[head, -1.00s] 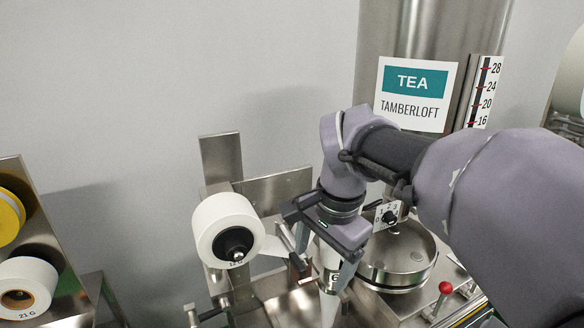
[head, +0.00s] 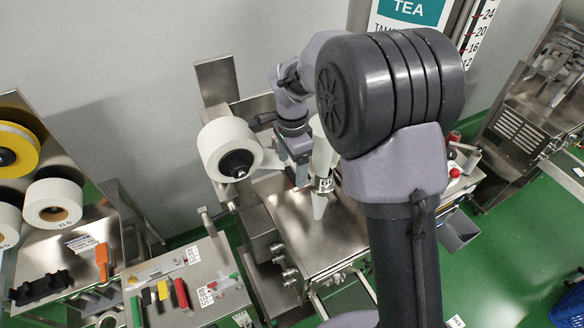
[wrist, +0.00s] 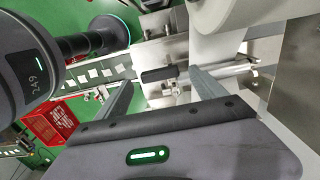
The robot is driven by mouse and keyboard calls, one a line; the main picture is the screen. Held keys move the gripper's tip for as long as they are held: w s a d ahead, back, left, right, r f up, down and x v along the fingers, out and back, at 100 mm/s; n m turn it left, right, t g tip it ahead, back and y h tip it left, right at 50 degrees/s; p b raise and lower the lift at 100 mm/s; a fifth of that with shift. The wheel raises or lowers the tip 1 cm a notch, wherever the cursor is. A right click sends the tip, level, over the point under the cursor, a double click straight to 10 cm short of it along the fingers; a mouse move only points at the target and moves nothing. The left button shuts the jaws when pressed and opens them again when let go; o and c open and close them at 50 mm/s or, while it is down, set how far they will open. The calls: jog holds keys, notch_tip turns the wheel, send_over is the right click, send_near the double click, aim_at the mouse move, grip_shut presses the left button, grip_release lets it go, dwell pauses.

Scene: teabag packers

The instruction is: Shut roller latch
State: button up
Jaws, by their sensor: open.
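In the wrist view, a short black grip (wrist: 158,74) on a metal bar (wrist: 228,69) looks like the roller latch handle. It appears between the two open fingers of my gripper (wrist: 160,78), with no visible contact; I cannot tell the depth gap. In the head view, my gripper (head: 300,172) is beside the white paper roll (head: 228,148) on the packer, just left of the white forming tube (head: 322,152). The fingertips are unclear there, and I cannot make out the latch. The roll also shows in the wrist view (wrist: 220,14).
A steel packer deck (head: 310,228) lies below my gripper. A bench with coloured-handled tools (head: 180,293) stands at front left, near a rack of spare rolls (head: 52,202). A red crate (wrist: 48,123) shows in the wrist view.

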jog(key=shift+f, duration=1)
jog(key=c, duration=1.4)
jog(key=shift+o, duration=0.2)
jog(key=shift+n, duration=0.3)
jog(key=n, duration=0.2)
jog(key=n+b, duration=0.1)
jog(key=shift+w+d+n, duration=0.2)
jog(key=shift+d+n, duration=0.1)
jog(key=shift+n, duration=0.1)
jog(key=shift+w+d+r+n+p, duration=0.1)
jog(key=shift+w+n+p, duration=0.2)
jog(key=shift+n, duration=1.95)
jog(key=shift+w+d+f+n+p, duration=0.1)
jog(key=shift+w+n, duration=0.35)
jog(key=shift+n, duration=1.75)
jog(key=shift+w+d+r+n+p, duration=0.15)
jog(key=shift+w+n, duration=0.2)
jog(key=shift+n, duration=1.9)
jog(key=shift+a, duration=0.15)
